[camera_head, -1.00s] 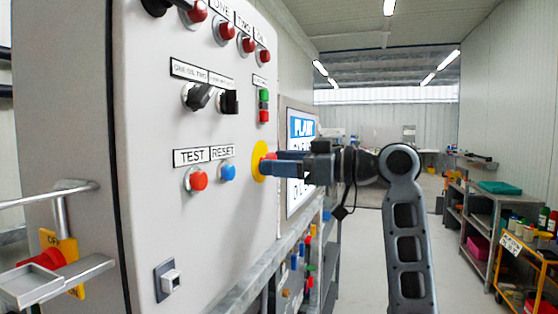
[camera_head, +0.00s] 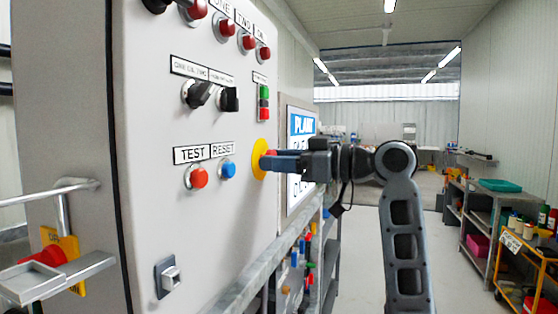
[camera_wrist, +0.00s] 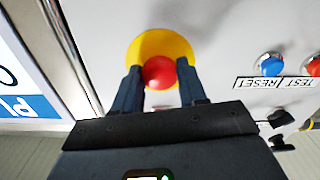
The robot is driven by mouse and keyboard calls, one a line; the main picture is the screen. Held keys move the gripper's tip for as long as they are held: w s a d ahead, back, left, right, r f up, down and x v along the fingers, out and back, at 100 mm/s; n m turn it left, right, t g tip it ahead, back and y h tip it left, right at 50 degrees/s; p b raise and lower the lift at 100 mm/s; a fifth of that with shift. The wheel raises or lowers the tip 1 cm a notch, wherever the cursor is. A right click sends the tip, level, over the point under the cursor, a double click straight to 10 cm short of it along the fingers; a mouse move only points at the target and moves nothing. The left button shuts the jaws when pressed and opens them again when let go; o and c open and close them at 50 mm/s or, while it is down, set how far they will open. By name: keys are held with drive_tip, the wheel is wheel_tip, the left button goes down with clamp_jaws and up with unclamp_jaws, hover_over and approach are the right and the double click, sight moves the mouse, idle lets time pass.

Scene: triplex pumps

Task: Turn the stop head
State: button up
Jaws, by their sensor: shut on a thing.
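The stop head is a red round knob (camera_wrist: 159,73) on a yellow disc (camera_wrist: 150,45), seen close up in the wrist view. In the head view the yellow disc (camera_head: 259,159) is on the right part of the grey panel, and the red head (camera_head: 269,156) is largely hidden by my fingers. My gripper (camera_head: 277,160) reaches it from the right. In the wrist view my gripper (camera_wrist: 160,82) has one finger on each side of the red head and is shut on it. The fingers cover parts of the disc's lower edge.
The panel carries a blue RESET button (camera_head: 228,170), a red TEST button (camera_head: 197,178), two black selector switches (camera_head: 199,94) and red lamps (camera_head: 248,43). A metal ledge (camera_head: 255,285) runs below. A yellow cart (camera_head: 512,262) stands at the right. The floor between is clear.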

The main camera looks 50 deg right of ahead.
drive_tip(key=m+p, duration=0.4)
drive_tip(key=m, duration=0.1)
idle(0.3)
drive_tip(key=o, duration=1.1)
drive_tip(key=shift+s, duration=0.1)
drive_tip(key=b+v, duration=0.1)
drive_tip(key=v, duration=0.6)
drive_tip(key=shift+s+d, duration=0.1)
drive_tip(key=shift+s, duration=0.2)
